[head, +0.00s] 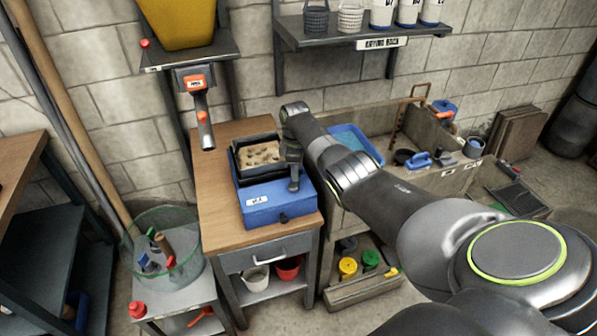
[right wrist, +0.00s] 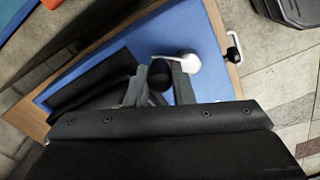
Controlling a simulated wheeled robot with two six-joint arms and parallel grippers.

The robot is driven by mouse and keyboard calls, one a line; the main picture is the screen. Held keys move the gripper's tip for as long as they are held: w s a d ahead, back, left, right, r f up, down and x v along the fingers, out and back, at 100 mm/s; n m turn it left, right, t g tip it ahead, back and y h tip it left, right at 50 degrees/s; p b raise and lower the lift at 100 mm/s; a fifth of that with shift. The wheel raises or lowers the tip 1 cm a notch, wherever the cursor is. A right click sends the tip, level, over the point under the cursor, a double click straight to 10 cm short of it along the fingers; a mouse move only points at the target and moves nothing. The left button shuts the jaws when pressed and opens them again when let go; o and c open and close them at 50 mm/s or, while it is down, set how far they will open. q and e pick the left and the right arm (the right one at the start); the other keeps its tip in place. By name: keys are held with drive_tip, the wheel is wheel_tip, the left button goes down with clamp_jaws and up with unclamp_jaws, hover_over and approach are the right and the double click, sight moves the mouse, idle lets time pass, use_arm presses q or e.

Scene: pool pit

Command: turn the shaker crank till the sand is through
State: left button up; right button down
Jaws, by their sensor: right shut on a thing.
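The shaker (head: 265,205) is a blue box on a wooden-topped stand. A dark square tray on its top holds tan sand (head: 262,153) with several darker lumps in it. My right gripper (head: 293,184) reaches down at the shaker's right side. In the right wrist view its fingers (right wrist: 160,90) are shut on the black crank knob (right wrist: 159,73). The pale crank arm (right wrist: 184,62) runs to the right of the knob, over the blue housing (right wrist: 205,85). In the head view my gripper hides the crank. My left gripper is out of view.
A yellow hopper (head: 180,22) with a hanging grey-and-orange handle (head: 203,120) stands behind left. A clear bin of tools (head: 163,225) is at the left. A blue tray (head: 357,143) sits right of the stand. Wooden top (head: 222,165) is bare at left.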

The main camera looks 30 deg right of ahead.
drive_tip(key=n, duration=0.2)
drive_tip(key=a+n, duration=0.1)
drive_tip(key=shift+w+n, duration=0.4)
drive_tip(key=n, duration=0.2)
drive_tip(key=shift+w+a+r+n, duration=0.1)
drive_tip(key=shift+a+n, duration=0.25)
drive_tip(key=shift+n, duration=0.05)
drive_tip(key=n, duration=0.2)
drive_tip(key=shift+a+n, duration=0.3)
drive_tip(key=shift+a, duration=0.1)
drive_tip(key=shift+a+n, duration=0.25)
drive_tip(key=shift+n, duration=0.6)
drive_tip(key=shift+a+n, duration=0.2)
drive_tip(key=shift+n, duration=0.65)
drive_tip(key=c, duration=1.3)
unclamp_jaws()
drive_tip(key=shift+o, duration=0.2)
